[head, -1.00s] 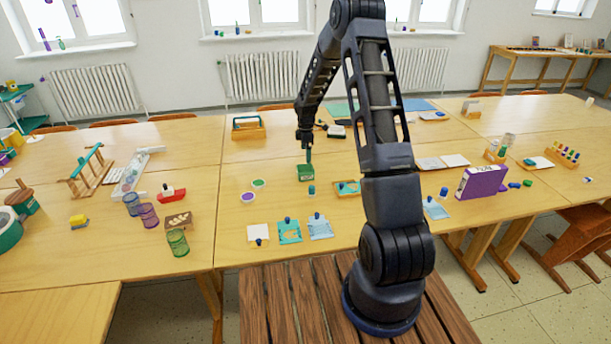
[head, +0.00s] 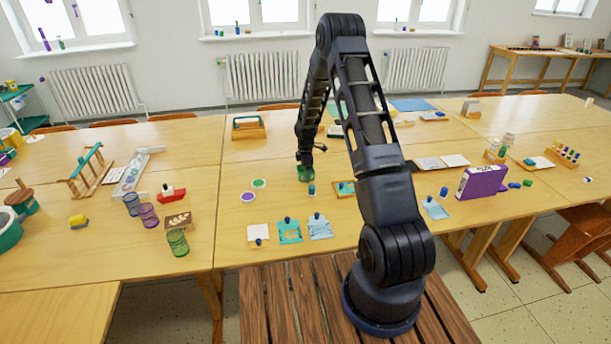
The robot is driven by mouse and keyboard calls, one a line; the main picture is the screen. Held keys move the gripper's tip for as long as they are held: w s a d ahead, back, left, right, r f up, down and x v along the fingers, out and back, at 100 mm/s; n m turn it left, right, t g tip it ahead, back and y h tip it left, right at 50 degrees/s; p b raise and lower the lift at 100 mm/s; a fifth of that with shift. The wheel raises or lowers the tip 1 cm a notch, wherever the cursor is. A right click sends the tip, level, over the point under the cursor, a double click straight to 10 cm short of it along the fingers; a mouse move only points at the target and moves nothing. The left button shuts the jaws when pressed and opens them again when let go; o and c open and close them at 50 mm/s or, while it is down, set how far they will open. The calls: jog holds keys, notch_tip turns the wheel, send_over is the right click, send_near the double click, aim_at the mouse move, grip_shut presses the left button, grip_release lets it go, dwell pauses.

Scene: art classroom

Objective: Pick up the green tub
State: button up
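The green tub (head: 304,178) stands on the wooden table in the middle of the head view. My gripper (head: 305,166) points down right at the tub and hides its upper part. The fingers are too small and dark to show whether they are open or closed on it.
A small teal bottle (head: 311,190) stands close to the tub's lower right. A tray with a teal piece (head: 345,187) lies to the right. Purple and green discs (head: 248,197) lie to the left. Cards with blue knobs (head: 290,231) lie in front.

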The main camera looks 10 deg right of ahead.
jog(key=c, duration=1.1)
jog(key=shift+r, duration=0.1)
